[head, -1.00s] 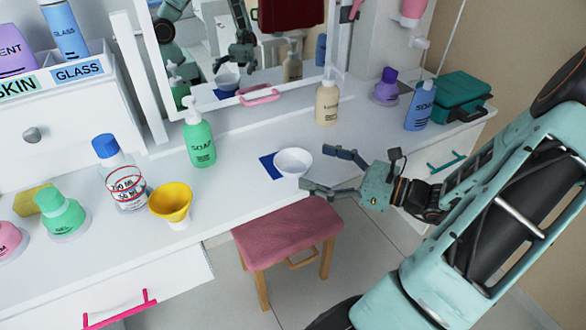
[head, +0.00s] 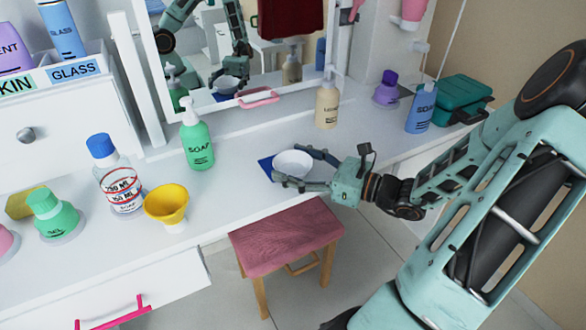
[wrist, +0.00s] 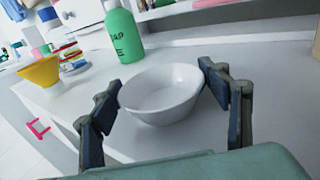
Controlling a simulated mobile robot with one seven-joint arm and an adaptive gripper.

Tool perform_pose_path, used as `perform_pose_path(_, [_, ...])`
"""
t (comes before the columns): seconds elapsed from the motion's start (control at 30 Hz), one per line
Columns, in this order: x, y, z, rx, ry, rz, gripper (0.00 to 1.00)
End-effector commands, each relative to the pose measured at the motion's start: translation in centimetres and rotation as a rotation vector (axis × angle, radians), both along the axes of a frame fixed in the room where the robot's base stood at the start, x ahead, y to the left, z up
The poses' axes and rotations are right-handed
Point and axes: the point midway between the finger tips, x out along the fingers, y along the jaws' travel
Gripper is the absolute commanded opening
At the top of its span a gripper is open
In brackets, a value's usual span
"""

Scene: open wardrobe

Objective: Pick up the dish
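My gripper (head: 292,166) is level with the bowl and comes in from the right. Its two fingers (wrist: 165,108) are spread, one on each side of the bowl. They are close to its rim; I cannot tell whether either one touches it.
A green soap bottle (head: 197,137) stands behind and left of the bowl. A yellow funnel (head: 167,203) and a clear bottle (head: 117,177) stand further left. A beige bottle (head: 327,103) and a blue bottle (head: 421,109) stand behind. A pink stool (head: 287,238) is below the front edge.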

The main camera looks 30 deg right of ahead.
Motion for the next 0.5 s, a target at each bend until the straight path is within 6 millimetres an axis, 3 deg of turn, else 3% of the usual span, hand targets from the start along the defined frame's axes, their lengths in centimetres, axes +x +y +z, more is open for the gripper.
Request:
perform_pose_path(0.03, [0.00,-0.01,0.00,0.000,0.000,0.000,0.62])
perform_pose_path(0.2, [-0.01,-0.01,-0.01,0.000,0.000,0.000,0.43])
perform_pose_path(0.5, [-0.01,-0.01,0.18,0.000,0.000,0.001,0.42])
